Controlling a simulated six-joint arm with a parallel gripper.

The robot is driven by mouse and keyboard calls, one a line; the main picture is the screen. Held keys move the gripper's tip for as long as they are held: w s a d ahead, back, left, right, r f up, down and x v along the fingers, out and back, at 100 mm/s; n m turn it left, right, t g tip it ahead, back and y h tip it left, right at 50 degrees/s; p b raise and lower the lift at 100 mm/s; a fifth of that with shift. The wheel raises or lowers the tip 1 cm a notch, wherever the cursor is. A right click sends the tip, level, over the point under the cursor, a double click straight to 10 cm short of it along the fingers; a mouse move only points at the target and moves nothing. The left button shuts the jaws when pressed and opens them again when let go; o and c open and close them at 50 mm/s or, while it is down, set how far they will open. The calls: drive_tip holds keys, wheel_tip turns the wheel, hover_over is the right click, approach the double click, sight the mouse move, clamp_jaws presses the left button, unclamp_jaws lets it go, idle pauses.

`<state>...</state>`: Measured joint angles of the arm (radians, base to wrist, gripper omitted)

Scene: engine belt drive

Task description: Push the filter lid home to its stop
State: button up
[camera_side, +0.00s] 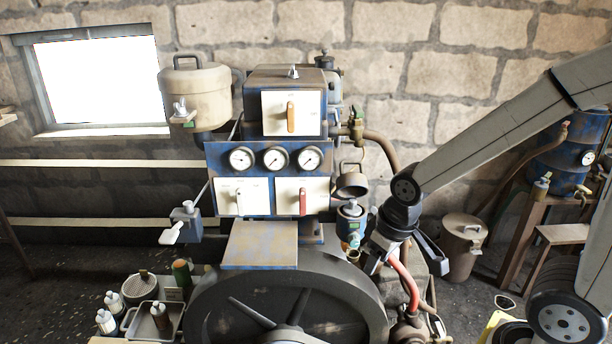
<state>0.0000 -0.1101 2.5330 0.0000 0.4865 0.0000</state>
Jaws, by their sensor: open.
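A dark round lid (352,184), which looks like the filter lid, is at the right side of the blue engine panel. It sits just above a small blue canister (350,215) with a light top, apparently the filter body. A gap shows between the two; I cannot tell how they are joined. My gripper (405,262) points down to the right of the canister and lower than the lid.
A large dark flywheel (335,295) fills the lower middle. A red hose (404,285) and brown pipe (384,150) run close to my gripper. Gauges and switch panels (275,159) are to the left. A tan canister (463,245) stands at right.

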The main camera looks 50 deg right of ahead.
drive_tip(key=w+v, duration=0.1)
drive_tip(key=v, duration=0.6)
drive_tip(key=w+d+m+g+y, duration=0.1)
drive_tip(key=w+d+m+y, duration=0.5)
drive_tip(key=w+m, duration=0.7)
drive_tip(key=w+d+m+t+y, duration=0.2)
drive_tip(key=d+m, duration=0.2)
drive_tip(key=d, duration=0.1)
drive_tip(key=w+d+m+t+y, duration=0.2)
drive_tip(key=w+d+m, duration=0.1)
drive_tip(key=d+m, duration=0.2)
drive_tip(key=w+d+m+t+y, duration=0.2)
drive_tip(key=w+d+m, duration=0.1)
drive_tip(key=d, duration=0.3)
drive_tip(key=shift+d+r+m, duration=0.15)
drive_tip(key=shift+m, duration=0.65)
drive_tip(key=d+m+t, duration=0.4)
drive_tip(key=d+t, duration=0.1)
drive_tip(key=d, duration=0.5)
approach(355, 163)
drive_tip(key=shift+w+a+f+m+y, duration=0.15)
drive_tip(key=shift+w+a+f+y, duration=0.05)
drive_tip(key=shift+w, duration=0.3)
drive_tip(key=shift+w+a+f+m+y, duration=0.15)
drive_tip(key=shift+w+a+y, duration=0.05)
drive_tip(key=shift+w, duration=0.25)
drive_tip(key=shift+x, duration=3.95)
